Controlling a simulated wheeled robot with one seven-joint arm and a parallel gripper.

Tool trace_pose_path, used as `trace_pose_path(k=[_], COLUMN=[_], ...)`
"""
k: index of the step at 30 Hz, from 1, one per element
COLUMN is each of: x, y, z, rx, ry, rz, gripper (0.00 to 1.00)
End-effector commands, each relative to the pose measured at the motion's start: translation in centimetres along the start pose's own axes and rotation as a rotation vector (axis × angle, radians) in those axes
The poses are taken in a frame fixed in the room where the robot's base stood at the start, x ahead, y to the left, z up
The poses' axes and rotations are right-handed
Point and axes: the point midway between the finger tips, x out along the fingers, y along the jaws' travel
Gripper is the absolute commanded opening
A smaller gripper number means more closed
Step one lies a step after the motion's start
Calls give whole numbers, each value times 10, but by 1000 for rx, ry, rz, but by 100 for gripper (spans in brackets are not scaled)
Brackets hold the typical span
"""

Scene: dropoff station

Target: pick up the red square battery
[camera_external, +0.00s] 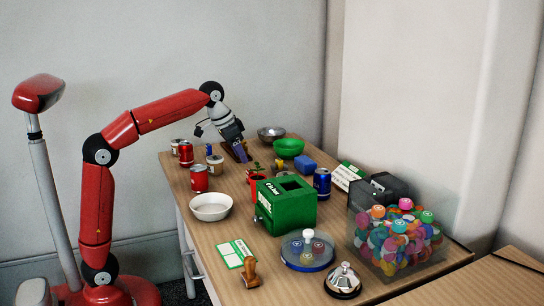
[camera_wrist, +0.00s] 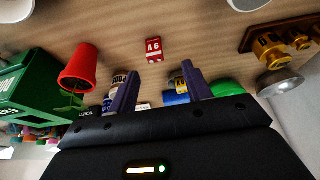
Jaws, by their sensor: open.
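A small red square battery (camera_wrist: 153,50) with white markings lies on the wooden table in the wrist view, just beyond my fingertips and slightly left of the middle between them. I cannot make it out for sure in the external view. My gripper (camera_wrist: 160,72) is open, its two purple fingers apart with nothing held between them. In the external view my gripper (camera_external: 240,156) points down over the back part of the table (camera_external: 185,211), short of the green bowl.
Brass weights (camera_wrist: 270,50) in a wooden holder are at right. A green bowl (camera_external: 289,147) and cans, including a blue one (camera_external: 322,184), stand nearby. Bare wood surrounds the battery.

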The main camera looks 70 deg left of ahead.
Motion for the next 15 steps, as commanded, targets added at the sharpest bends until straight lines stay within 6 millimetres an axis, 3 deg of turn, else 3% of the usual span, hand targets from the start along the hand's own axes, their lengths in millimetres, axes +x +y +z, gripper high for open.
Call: trace_pose_path(k=[15], x=[60], y=[9], z=[-1], rx=[1], ry=[-3], rz=[1], gripper=[49])
